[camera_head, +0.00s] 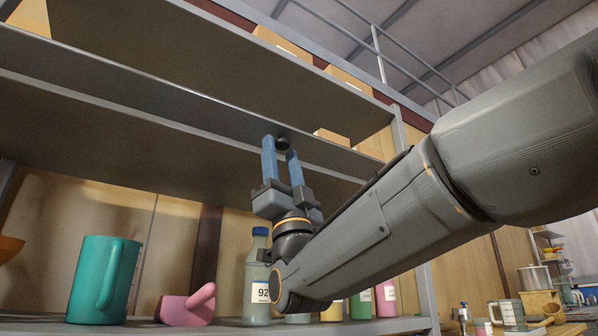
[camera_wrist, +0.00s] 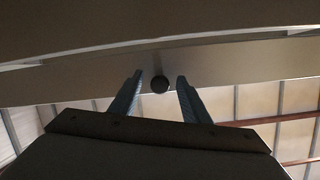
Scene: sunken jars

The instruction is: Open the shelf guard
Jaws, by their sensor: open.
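The shelf guard (camera_head: 150,98) is a long grey panel along the front of the shelf, with a small dark round knob (camera_head: 283,144) on its face. In the wrist view the guard (camera_wrist: 235,66) runs across the picture and the knob (camera_wrist: 159,85) shows between my fingertips. My gripper (camera_head: 280,147) is open and points up at the guard, its two blue fingers on either side of the knob. It also shows in the wrist view (camera_wrist: 160,77). I cannot tell whether the fingers touch the knob. What lies behind the guard is hidden.
Several more jars stand partly behind my arm. Boxes (camera_head: 350,80) sit on the top shelf.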

